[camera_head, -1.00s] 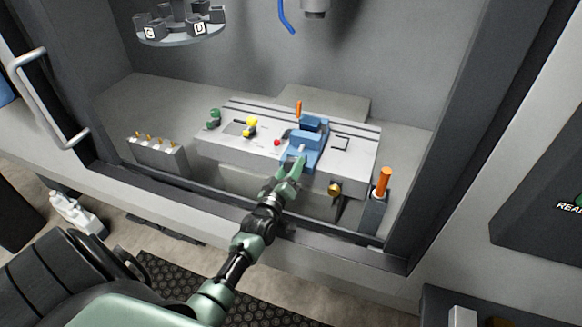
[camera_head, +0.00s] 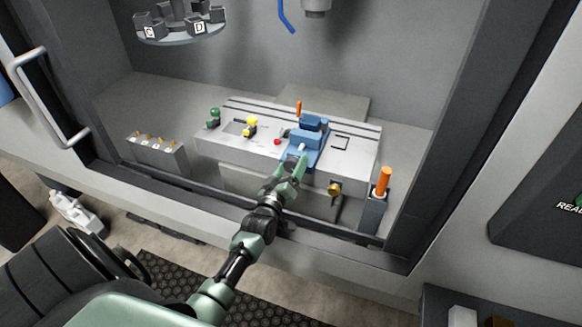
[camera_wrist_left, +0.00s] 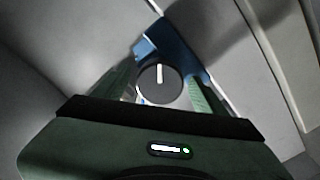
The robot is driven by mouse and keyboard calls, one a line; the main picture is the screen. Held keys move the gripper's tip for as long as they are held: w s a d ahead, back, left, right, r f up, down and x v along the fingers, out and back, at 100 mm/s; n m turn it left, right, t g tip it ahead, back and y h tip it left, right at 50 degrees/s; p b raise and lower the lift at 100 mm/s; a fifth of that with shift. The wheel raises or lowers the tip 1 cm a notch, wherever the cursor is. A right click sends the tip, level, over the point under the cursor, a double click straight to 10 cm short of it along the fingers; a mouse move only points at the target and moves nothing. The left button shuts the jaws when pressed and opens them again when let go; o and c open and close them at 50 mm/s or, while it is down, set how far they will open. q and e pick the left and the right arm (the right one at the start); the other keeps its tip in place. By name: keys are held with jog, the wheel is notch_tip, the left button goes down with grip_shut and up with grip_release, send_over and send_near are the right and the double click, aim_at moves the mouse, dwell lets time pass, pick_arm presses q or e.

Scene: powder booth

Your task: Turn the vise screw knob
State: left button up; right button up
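The blue vise (camera_head: 308,138) sits on the grey machine table, its screw end facing me. In the left wrist view the vise screw knob (camera_wrist_left: 160,84) is a dark round disc with a white line pointing up. My left gripper (camera_head: 293,167) reaches in to the front of the vise. The left wrist view shows its two green fingers (camera_wrist_left: 165,95) apart, one on each side of the knob. I cannot tell if either finger touches it. The knob is mostly hidden by the gripper in the head view. My right gripper is not in view.
The table (camera_head: 355,160) also carries a yellow knob (camera_head: 250,126), a green knob (camera_head: 214,117) and a small red button (camera_head: 277,142). A brass knob (camera_head: 335,188) is on its front. An orange-handled tool (camera_head: 384,181) stands in a holder at right. A grey block (camera_head: 158,155) with brass pegs stands left.

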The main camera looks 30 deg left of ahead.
pick_arm(q)
jog(key=shift+s+d+f, duration=0.1)
jog(key=shift+s+f, duration=0.05)
jog(key=shift+s, duration=0.2)
jog(key=b+v, duration=0.2)
jog(key=v, duration=0.5)
